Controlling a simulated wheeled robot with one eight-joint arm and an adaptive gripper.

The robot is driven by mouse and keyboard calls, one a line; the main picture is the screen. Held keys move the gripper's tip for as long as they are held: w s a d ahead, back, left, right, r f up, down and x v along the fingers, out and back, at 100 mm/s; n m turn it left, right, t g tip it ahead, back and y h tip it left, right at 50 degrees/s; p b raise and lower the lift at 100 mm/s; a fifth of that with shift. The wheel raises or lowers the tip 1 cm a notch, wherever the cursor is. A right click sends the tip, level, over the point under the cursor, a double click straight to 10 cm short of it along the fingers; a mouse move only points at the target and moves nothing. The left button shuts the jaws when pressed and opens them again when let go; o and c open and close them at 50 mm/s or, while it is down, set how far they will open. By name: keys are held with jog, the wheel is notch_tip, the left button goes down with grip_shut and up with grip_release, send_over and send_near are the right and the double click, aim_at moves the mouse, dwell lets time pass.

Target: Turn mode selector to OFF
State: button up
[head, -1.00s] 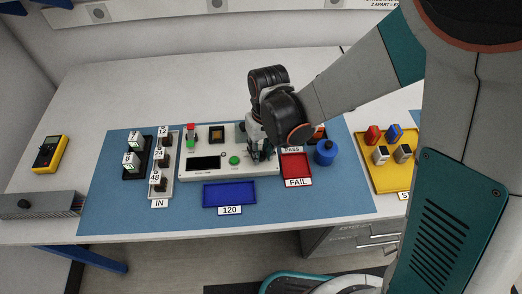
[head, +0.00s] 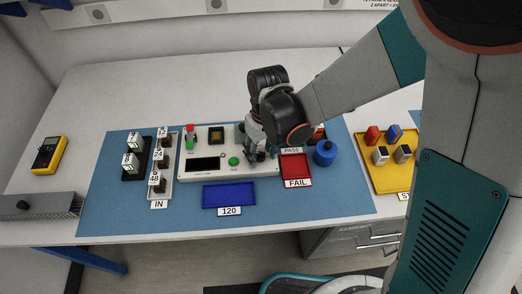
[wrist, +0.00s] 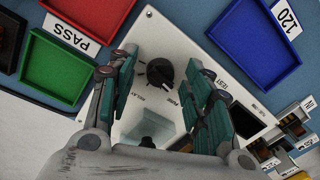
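The mode selector is a round black knob (wrist: 159,72) on the pale panel of the test box (head: 228,176). In the wrist view it lies between my gripper's fingers, its narrow pointer toward the lower right. My gripper (wrist: 162,60) is open, with one teal-padded finger on each side of the knob and gaps visible. In the head view my gripper (head: 256,150) is over the right end of the box and hides the knob. Whether the fingertips have reached knob height I cannot tell.
A red FAIL tray (head: 295,168) and a blue pot (head: 325,153) stand right of the box. A blue 120 tray (head: 229,194) is in front. The green PASS tray (wrist: 60,70) shows in the wrist view. A green button (head: 234,161) is near my gripper.

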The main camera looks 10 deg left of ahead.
aim_at(263, 153)
jog(key=shift+w+d+r, duration=0.1)
jog(key=shift+r, duration=1.8)
jog(key=shift+d+r, duration=0.1)
jog(key=shift+r, duration=1.8)
